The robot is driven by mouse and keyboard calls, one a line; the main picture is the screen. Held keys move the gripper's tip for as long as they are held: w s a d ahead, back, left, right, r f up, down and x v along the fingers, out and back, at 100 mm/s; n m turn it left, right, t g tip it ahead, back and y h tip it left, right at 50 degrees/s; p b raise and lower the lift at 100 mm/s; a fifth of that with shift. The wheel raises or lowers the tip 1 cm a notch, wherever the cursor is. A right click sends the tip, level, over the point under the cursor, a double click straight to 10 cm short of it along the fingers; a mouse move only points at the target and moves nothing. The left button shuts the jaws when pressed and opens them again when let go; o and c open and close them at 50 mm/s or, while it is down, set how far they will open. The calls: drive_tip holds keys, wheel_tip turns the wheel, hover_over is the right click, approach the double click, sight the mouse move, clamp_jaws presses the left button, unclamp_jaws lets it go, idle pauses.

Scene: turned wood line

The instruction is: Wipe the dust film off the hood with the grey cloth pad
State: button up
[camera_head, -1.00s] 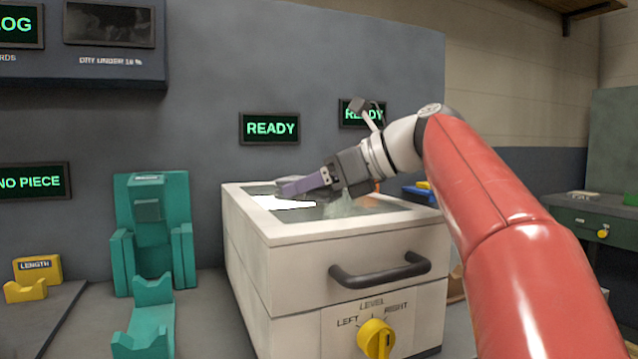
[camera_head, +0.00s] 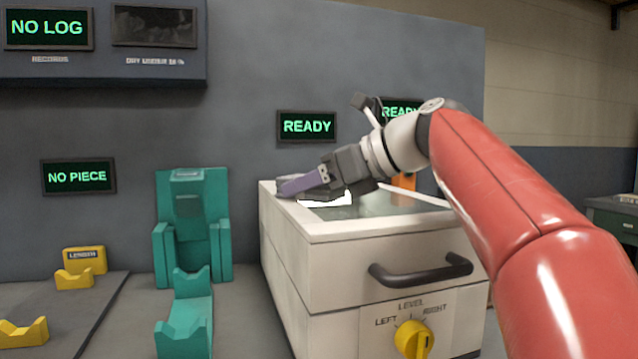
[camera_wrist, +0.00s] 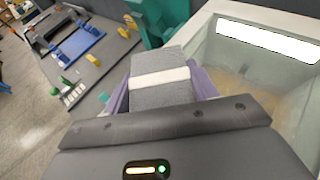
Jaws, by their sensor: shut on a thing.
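The hood is a white box (camera_head: 350,262) with a dark handle, and a glass pane (camera_head: 395,201) is set in its top. In the wrist view the pane (camera_wrist: 235,62) looks hazy, with a tan patch and a bright white reflection. My gripper (camera_head: 300,187) is over the left part of the hood's top. In the wrist view its purple fingers are shut on the grey cloth pad (camera_wrist: 160,65), which has a pale band across it. The pad is mostly hidden by the fingers in the head view. I cannot tell whether it touches the hood.
A teal stand (camera_head: 192,235) and a teal cradle (camera_head: 186,318) stand left of the hood. Yellow cradles (camera_head: 75,279) are farther left. A yellow level knob (camera_head: 414,338) is on the hood's front. Lit signs (camera_head: 307,126) hang on the wall behind.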

sight(379, 191)
drive_tip(key=shift+w+a+r, duration=0.1)
drive_tip(key=shift+w+a, duration=0.05)
drive_tip(key=shift+w, duration=0.45)
drive_tip(key=shift+w+a+r, duration=0.1)
drive_tip(key=shift+w+a, duration=0.05)
drive_tip(key=shift+w, duration=0.45)
drive_tip(key=shift+w+d+f, duration=0.15)
drive_tip(key=shift+w+d, duration=0.15)
drive_tip(key=shift+d, duration=0.8)
drive_tip(key=shift+w+d+f, duration=0.1)
drive_tip(key=shift+w+d, duration=0.2)
drive_tip(key=shift+d, duration=0.75)
drive_tip(key=shift+w+d+f, duration=0.15)
drive_tip(key=shift+w+d, duration=0.15)
drive_tip(key=shift+d, duration=0.8)
drive_tip(key=shift+w+d+r, duration=0.1)
drive_tip(key=shift+w+d, duration=0.2)
drive_tip(key=shift+d, duration=0.7)
drive_tip(key=shift+w+d, duration=0.3)
drive_tip(key=shift+d, duration=0.65)
drive_tip(key=shift+w+d+r, duration=0.1)
drive_tip(key=shift+w+d, duration=0.2)
drive_tip(key=shift+d, duration=0.7)
drive_tip(key=shift+s, duration=0.1)
